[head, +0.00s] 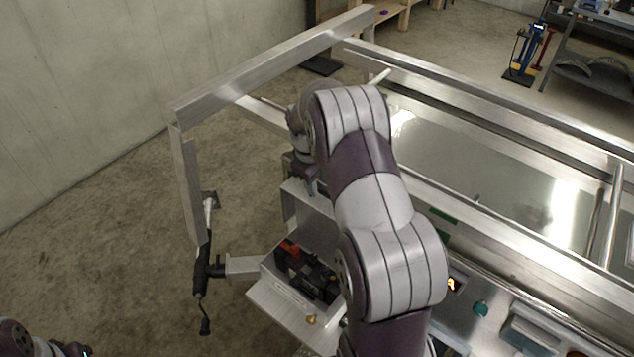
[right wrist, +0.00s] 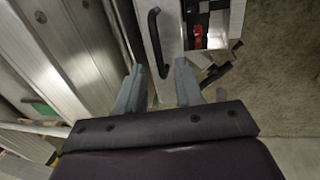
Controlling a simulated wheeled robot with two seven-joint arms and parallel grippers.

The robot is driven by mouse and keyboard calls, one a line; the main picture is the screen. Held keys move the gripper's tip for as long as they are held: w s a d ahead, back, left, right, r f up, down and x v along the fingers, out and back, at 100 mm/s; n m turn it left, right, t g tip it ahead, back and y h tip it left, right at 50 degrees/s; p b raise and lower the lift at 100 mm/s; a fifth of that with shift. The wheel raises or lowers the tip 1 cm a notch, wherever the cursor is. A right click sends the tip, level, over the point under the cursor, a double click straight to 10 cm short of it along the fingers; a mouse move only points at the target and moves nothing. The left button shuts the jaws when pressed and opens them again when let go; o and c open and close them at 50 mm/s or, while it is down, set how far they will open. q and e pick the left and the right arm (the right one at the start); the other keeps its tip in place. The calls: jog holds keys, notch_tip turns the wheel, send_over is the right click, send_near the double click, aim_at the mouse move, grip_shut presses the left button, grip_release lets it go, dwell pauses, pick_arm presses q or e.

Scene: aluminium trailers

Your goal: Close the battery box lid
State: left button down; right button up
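The battery box (head: 288,308) is open, and a black battery (head: 305,272) with a red terminal cover shows inside. Its pale metal lid (head: 316,212) stands raised behind the battery. My right gripper (head: 308,188) is at the lid's upper edge, partly hidden by my own arm. In the right wrist view, my right gripper (right wrist: 160,68) is open, its fingers apart. A black bar handle (right wrist: 155,42) on the lid (right wrist: 172,30) reaches down between the fingertips; I cannot tell whether they touch it. A little of my left arm shows at the bottom left of the head view; its fingers are not clear.
The trailer's aluminium frame (head: 270,60) rises behind and left of the box. A black trailer jack (head: 203,265) stands left of it. The concrete floor at left is clear.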

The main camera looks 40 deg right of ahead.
jog(key=shift+d+f, duration=0.15)
jog(key=shift+f, duration=0.65)
grip_shut()
dwell(0.9)
